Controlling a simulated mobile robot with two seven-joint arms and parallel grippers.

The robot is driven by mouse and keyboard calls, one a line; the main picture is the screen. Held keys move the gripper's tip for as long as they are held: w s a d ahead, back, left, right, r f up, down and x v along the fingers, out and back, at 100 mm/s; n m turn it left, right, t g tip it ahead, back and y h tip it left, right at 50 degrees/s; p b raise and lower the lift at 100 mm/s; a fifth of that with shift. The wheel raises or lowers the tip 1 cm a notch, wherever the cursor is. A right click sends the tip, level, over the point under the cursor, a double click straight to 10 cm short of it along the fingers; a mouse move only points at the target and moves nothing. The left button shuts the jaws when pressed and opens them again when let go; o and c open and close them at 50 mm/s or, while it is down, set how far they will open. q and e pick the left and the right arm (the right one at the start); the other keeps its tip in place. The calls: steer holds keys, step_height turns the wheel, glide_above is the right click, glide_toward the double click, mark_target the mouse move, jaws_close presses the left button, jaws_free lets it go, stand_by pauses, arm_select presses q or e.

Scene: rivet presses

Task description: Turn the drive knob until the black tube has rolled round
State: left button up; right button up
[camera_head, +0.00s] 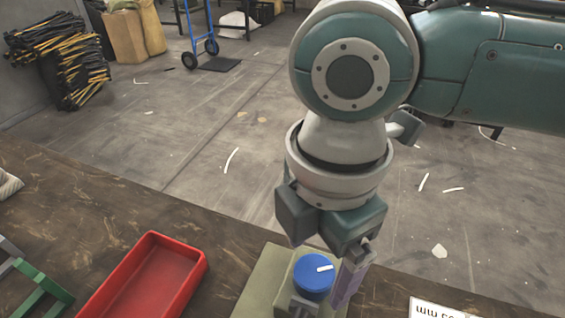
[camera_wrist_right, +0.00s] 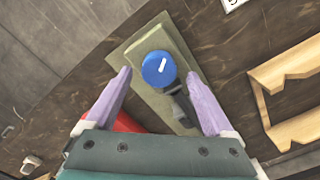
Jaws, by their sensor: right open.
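The drive knob (camera_head: 313,277) is a round blue cap with a white mark on top. It stands on an olive base plate (camera_head: 262,282) on the bench. It also shows in the right wrist view (camera_wrist_right: 158,69), between and just beyond the fingertips. My right gripper (camera_head: 350,275) is at the knob's right in the head view, pointing down. In the wrist view its purple fingers (camera_wrist_right: 158,74) are spread, one on each side of the knob, with gaps. Grey and dark parts (camera_wrist_right: 181,106) sit beside the knob. I cannot make out the black tube. My left gripper is out of view.
A red tray (camera_head: 152,236) lies left of the base plate. A green frame (camera_head: 38,289) is at the far left. A white printed card (camera_head: 436,309) lies at the right. A wooden frame (camera_wrist_right: 262,98) shows in the wrist view. Bare bench lies behind the tray.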

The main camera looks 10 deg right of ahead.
mark_target(314, 276)
steer(key=shift+f, duration=1.2)
